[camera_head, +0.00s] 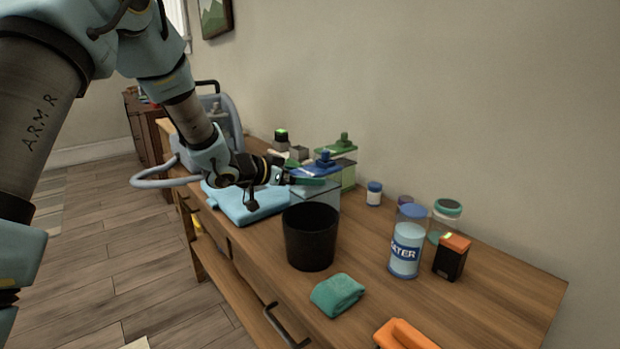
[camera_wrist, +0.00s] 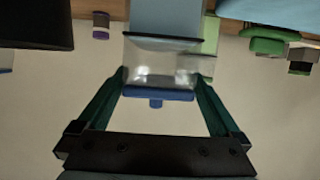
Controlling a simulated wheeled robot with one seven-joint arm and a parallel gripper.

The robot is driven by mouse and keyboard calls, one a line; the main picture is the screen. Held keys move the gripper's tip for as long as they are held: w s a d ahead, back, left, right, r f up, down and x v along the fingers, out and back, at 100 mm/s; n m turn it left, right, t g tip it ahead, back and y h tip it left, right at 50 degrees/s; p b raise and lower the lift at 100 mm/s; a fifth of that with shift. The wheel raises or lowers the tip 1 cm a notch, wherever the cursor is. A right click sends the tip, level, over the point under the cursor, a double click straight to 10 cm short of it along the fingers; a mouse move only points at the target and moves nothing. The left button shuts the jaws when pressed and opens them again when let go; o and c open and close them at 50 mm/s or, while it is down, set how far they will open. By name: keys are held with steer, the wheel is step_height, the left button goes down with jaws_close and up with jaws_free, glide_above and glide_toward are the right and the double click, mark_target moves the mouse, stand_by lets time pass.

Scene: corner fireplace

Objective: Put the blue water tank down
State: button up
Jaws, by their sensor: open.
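The blue water tank (camera_head: 318,197) is a clear box with blue contents and a blue lid. In the head view it appears upright on the wooden table (camera_head: 455,318), partly behind a black bin that hides its base. In the wrist view, which is upside down, the tank (camera_wrist: 165,60) lies between the fingers. My gripper (camera_head: 305,181) is open at its upper part. In the wrist view, my gripper (camera_wrist: 160,75) has one green finger on each side of the tank. I cannot tell whether either finger touches it.
The black bin (camera_head: 310,240) stands close in front of the tank. A green-lidded tank (camera_head: 348,175) is just behind it. A blue towel (camera_head: 245,205) lies to the left.

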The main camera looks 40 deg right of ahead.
steer(key=v, duration=0.9)
steer(key=shift+a+r, duration=0.15)
steer(key=shift+a, duration=0.25)
steer(key=w+a+f+n+t+y, duration=0.1)
steer(key=w+a+n+t+y, duration=0.4)
steer(key=a, duration=0.7)
steer(key=w+a+f+n+t+y, duration=0.2)
steer(key=w+a+n+t+y, duration=0.15)
steer(key=w+a, duration=0.65)
steer(key=s+a+f+n+g+y, duration=0.1)
steer(key=s+a+n+y, duration=0.1)
steer(key=s+a, duration=0.35)
steer(key=s+a+f+n+g+y, duration=0.1)
steer(key=s+a+n, duration=0.1)
steer(key=a, duration=0.6)
steer(key=s+a+f+n+g+y, duration=0.1)
steer(key=s+a+n+y, duration=0.15)
steer(key=a, duration=0.45)
steer(key=s+a+n+g, duration=0.2)
steer(key=s+a+g, duration=0.1)
steer(key=s, duration=0.5)
steer(key=shift+s+a+f, duration=0.3)
steer(key=shift+r, duration=0.1)
